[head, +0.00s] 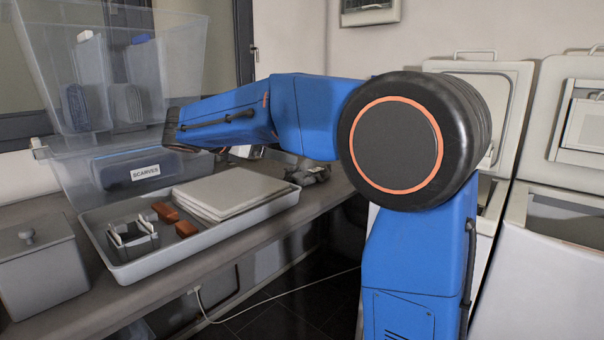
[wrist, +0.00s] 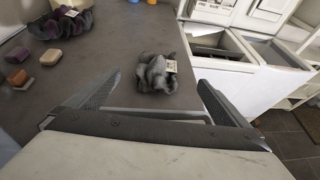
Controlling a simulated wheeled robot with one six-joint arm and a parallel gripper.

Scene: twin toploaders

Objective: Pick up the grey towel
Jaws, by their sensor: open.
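A crumpled grey cloth (wrist: 156,73) with a small white tag, which looks like the grey towel, lies on the dark counter in the wrist view. My gripper (wrist: 159,80) is open and empty, with one finger to the left and one to the right of the cloth in the picture. The cloth appears beyond the fingers; I cannot tell the exact gap. In the head view a grey bundle (head: 310,173), probably the same cloth, shows partly below my blue arm, right of the tray. The gripper is not clear in the head view.
A grey tray (head: 215,232) holds a folded pale stack (head: 228,190), brown blocks and a grey holder. Clear bins, one labelled SCARVES (head: 140,175), stand behind. In the wrist view a dark purple cloth (wrist: 60,24) lies upper left; open toploaders (wrist: 215,55) stand right, beyond the counter edge.

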